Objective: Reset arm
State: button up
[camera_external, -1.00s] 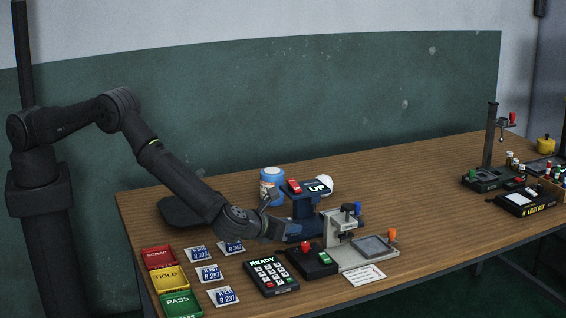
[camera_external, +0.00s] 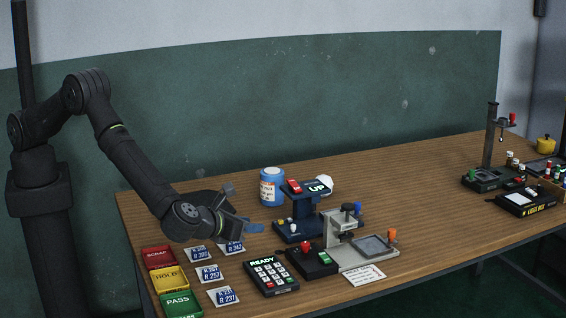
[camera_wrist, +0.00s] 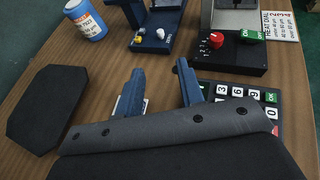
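My gripper (camera_external: 242,208) hangs above the left part of the wooden bench, over the label cards and left of the blue stand with the "UP" display. In the wrist view its two blue fingers (camera_wrist: 158,82) are spread apart with nothing between them. The blue stand (camera_external: 305,200) is upright and clear of the fingers. The keypad (camera_external: 268,275) reads "READY" and lies partly behind my right finger in the wrist view.
SCRAP (camera_external: 158,257), HOLD (camera_external: 169,279) and PASS (camera_external: 180,304) trays line the front left. A blue-white jar (camera_external: 271,188) stands behind the blue stand. A grey fixture (camera_external: 345,240) and red-knob box (camera_external: 312,262) are to the right. Mid-bench beyond is clear.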

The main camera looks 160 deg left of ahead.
jog(key=d, duration=0.2)
send_near(292, 226)
jog(key=x, duration=0.8)
jog(key=shift+s, duration=0.1)
jog(key=shift+d+r+m+t, duration=0.15)
jog(key=shift+r+m+t, duration=0.05)
jog(key=shift+m+t, duration=0.4)
jog(key=shift+s+m+t+y, duration=0.15)
jog(key=shift+s+m+t, duration=0.05)
jog(key=shift+m+t, duration=0.7)
jog(key=shift+s+m+t+y, duration=0.1)
jog(key=shift+s+m+t, duration=0.1)
jog(key=shift+m+t, duration=0.7)
jog(key=shift+s+m+t+y, duration=0.15)
jog(key=shift+m+t, duration=0.45)
jog(key=shift+t, duration=0.5)
jog(key=v, duration=1.4)
jog(key=shift+d, duration=0.4)
